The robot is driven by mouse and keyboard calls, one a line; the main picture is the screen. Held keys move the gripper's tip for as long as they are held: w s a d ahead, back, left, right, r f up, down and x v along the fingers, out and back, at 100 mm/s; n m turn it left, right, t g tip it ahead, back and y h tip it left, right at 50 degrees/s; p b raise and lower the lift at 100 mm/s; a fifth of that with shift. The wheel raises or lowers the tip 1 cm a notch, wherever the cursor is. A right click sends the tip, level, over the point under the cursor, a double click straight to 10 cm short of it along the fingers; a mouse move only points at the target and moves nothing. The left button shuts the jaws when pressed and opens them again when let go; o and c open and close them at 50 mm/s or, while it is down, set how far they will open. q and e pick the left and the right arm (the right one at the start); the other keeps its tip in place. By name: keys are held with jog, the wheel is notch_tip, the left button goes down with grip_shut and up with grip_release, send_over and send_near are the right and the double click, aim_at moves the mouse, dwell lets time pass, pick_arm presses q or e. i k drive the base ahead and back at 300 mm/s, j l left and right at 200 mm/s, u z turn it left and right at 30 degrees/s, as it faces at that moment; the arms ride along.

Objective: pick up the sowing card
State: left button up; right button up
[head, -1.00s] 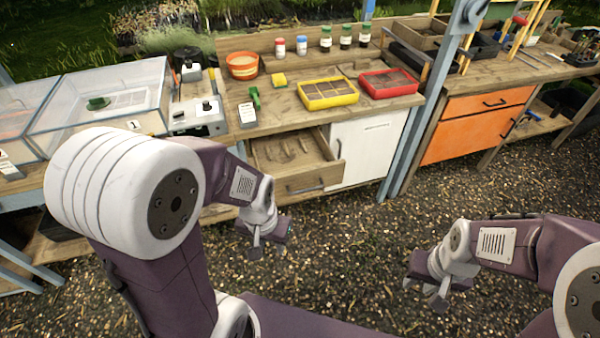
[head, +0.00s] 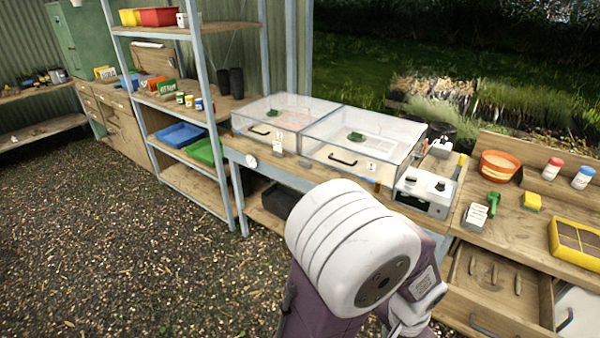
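A small pale card with dark print (head: 475,215) lies or leans on the wooden potting bench, left of a green-handled tool (head: 493,203). It may be the sowing card, but the print is too small to read. Smaller white labels show at the propagators, one on the front of the right one (head: 371,167). My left arm comes up from the bottom, in front of the bench. Its gripper is not visible, cut off by the bottom edge or hidden behind the arm. My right arm and gripper are out of view.
An open drawer (head: 497,285) juts from the potting bench (head: 519,222). A shelf rack (head: 211,85) stands further left. The gravel floor at left is open.

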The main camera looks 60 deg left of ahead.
aim_at(276, 145)
jog(key=u, duration=2.25)
